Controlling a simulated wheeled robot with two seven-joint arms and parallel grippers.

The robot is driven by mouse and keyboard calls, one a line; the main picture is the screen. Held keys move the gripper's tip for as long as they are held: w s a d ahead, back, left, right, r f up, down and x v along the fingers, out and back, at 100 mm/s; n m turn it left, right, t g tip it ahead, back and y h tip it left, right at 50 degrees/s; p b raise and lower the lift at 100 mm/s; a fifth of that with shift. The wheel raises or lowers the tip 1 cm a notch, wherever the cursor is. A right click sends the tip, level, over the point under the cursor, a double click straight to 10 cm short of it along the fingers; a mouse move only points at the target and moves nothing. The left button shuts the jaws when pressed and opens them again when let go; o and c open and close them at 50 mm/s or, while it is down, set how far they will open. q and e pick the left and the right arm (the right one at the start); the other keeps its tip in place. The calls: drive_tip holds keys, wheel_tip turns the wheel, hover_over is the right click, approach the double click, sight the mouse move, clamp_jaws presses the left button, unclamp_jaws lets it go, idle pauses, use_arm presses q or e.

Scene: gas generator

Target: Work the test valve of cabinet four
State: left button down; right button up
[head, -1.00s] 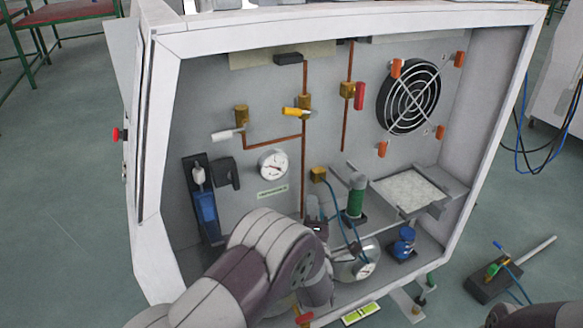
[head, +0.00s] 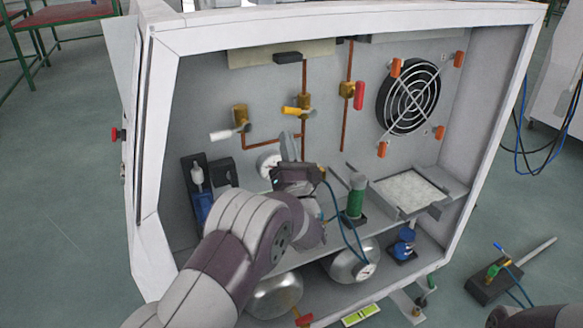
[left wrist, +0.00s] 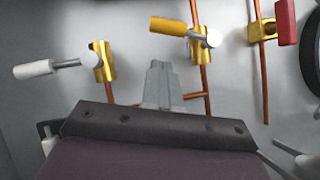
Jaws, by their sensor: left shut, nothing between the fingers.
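The open cabinet (head: 150,200) has copper pipes and three lever valves on its back wall. The white-handled valve (head: 240,118) is at the left, the yellow-handled valve (head: 303,104) in the middle and the red-handled valve (head: 348,90) to the right. They also show in the left wrist view: white handle (left wrist: 34,69), yellow handle (left wrist: 168,26), red handle (left wrist: 286,22). My left gripper (head: 289,146) is shut and empty, below the yellow valve. In the wrist view its fingertips (left wrist: 158,68) lie between the white and yellow valves. I cannot tell which valve is the test valve.
A round gauge (head: 267,158) is partly hidden by my gripper. A shelf holds a green cylinder (head: 355,198) and a grey tray (head: 410,190). Silver tanks (head: 275,296) sit below. A fan (head: 409,97) is on the right of the back wall. The cabinet frame surrounds my arm.

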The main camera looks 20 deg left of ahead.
sight(298, 112)
use_arm(q)
drive_tip(key=shift+w+d+r, duration=0.1)
drive_tip(key=shift+w+r, duration=0.15)
drive_tip(key=shift+r, duration=0.55)
drive_tip(key=shift+w+d+r, duration=0.1)
drive_tip(key=shift+w+r, duration=0.15)
drive_tip(key=shift+r, duration=0.5)
use_arm(e)
drive_tip(key=shift+f, duration=0.1)
use_arm(q)
drive_tip(key=shift+w+h, duration=0.1)
drive_tip(key=shift+h, duration=0.2)
drive_tip(key=shift+r+m+t+h, duration=0.3)
drive_tip(key=shift+m, duration=0.5)
use_arm(e)
drive_tip(key=shift+s, duration=0.85)
